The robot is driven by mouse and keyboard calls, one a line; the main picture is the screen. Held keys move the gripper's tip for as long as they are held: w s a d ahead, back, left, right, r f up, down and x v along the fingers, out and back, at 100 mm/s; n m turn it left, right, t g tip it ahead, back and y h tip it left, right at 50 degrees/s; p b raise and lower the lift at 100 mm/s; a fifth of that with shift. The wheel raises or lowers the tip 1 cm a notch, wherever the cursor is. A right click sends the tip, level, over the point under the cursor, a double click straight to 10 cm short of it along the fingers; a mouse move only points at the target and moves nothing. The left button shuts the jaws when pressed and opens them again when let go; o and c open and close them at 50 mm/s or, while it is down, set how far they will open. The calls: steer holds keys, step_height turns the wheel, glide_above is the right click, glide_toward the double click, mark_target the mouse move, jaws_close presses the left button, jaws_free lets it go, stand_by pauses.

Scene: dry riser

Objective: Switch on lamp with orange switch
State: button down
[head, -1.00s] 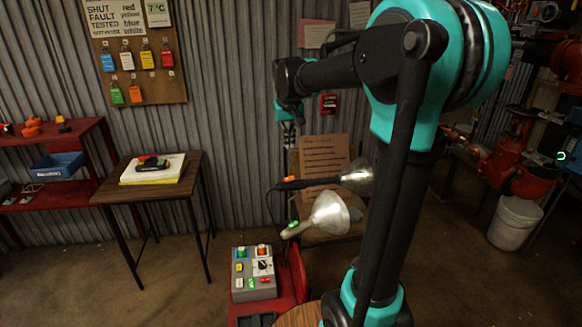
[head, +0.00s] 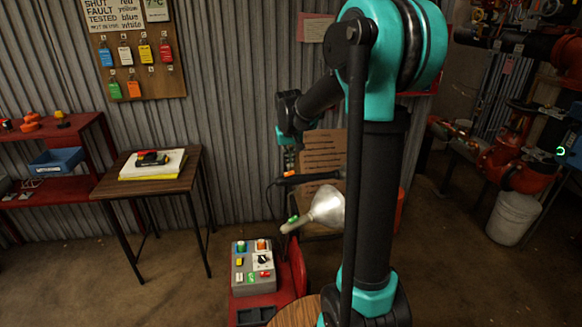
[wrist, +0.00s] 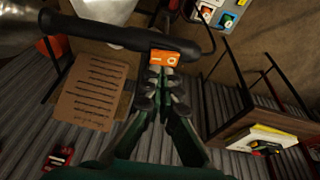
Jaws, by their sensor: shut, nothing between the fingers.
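The lamp with the orange switch has a black handle (head: 312,178); its orange rocker switch (head: 288,174) is near the left end. In the wrist view the orange switch (wrist: 171,58) shows marks on its face, on the black handle (wrist: 110,34). My gripper (wrist: 160,76) is shut and empty, its fingertips right at the switch's edge; I cannot tell whether they touch. In the head view my gripper (head: 289,163) is just above the switch. This lamp's head is hidden behind my arm in the head view. I cannot tell whether it is lit.
A second lamp with a silver shade (head: 326,206) and green switch (head: 293,219) is just below. A grey button box (head: 253,268) stands on a red cart (head: 296,262). A small wooden table (head: 185,181) is left, with free floor between.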

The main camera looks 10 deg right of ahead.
mark_target(291, 173)
steer(key=shift+d+f, duration=0.25)
steer(key=shift+f, duration=0.95)
steer(key=shift+d+f+y, duration=0.35)
steer(key=shift+d+y, duration=0.05)
steer(key=shift+y, duration=0.1)
steer(key=shift+a, duration=1)
steer(key=shift+r, duration=0.1)
steer(key=shift+r, duration=0.2)
steer(key=a+v, duration=0.1)
steer(key=v, duration=1.2)
steer(key=shift+w+a+r, duration=0.3)
steer(key=shift+w+a, duration=0.05)
